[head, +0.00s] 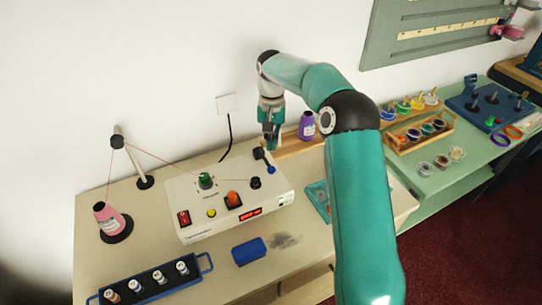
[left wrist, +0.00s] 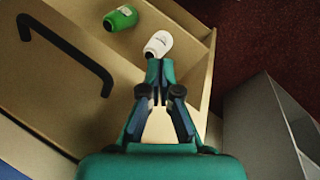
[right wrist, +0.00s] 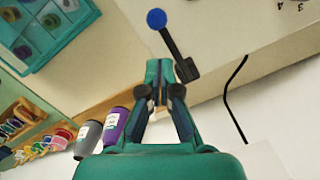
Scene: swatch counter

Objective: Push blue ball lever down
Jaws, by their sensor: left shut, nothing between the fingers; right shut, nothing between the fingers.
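The blue ball lever sits at the right end of the white control box (head: 222,205). Its blue ball (head: 271,169) is on a black arm (head: 264,160), below and right of the black pivot. In the right wrist view the ball (right wrist: 156,19) and black arm (right wrist: 171,45) show beyond the fingertips. My right gripper (head: 270,145) is shut and empty, just above and behind the lever. In its wrist view the fingertips (right wrist: 160,66) appear close to the pivot; contact cannot be told. My left gripper (left wrist: 160,66) is shut and empty, seen only in its wrist view, over an open drawer.
The box also carries a green knob (head: 205,180), orange switch (head: 233,199) and red switch (head: 184,217). A purple bottle (head: 307,125) stands right of my right gripper. A blue sponge (head: 249,251) lies in front. The drawer holds a white bottle (left wrist: 158,44) and green bottle (left wrist: 121,18).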

